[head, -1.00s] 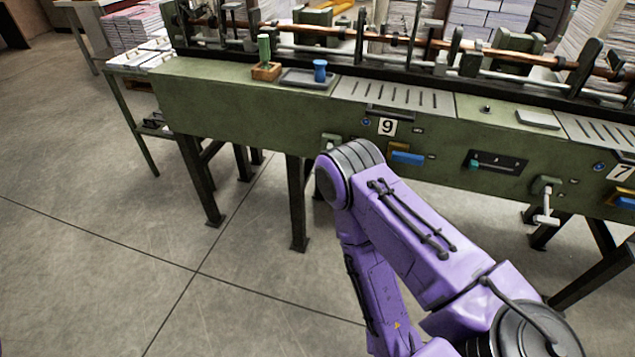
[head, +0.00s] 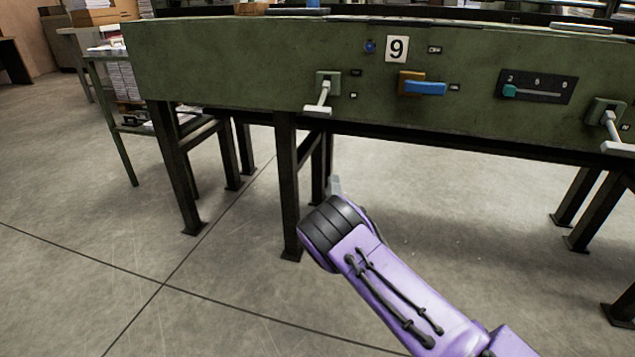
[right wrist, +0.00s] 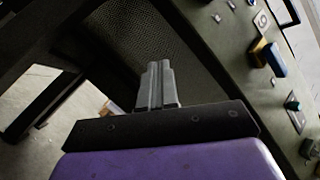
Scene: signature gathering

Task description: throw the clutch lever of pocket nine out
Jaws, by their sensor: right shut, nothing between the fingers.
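The number 9 plate (head: 397,49) is on the green front panel. Left of and below it, a pale T-handled lever (head: 321,96) hangs down and tilts slightly left from its green bracket. A blue handle (head: 425,88) on an orange mount sits just below the plate; it also shows in the right wrist view (right wrist: 276,61). My right gripper (head: 335,185) is below the T-handled lever, apart from it and mostly hidden behind my purple wrist. In the right wrist view its grey fingers (right wrist: 158,70) are together and empty. My left gripper is not in view.
A teal slider (head: 510,91) sits in a dark plate farther right. A second T-handled lever (head: 612,128) is at the right edge. Dark machine legs (head: 286,190) stand below the panel. A side table (head: 108,55) is at left. The floor in front is clear.

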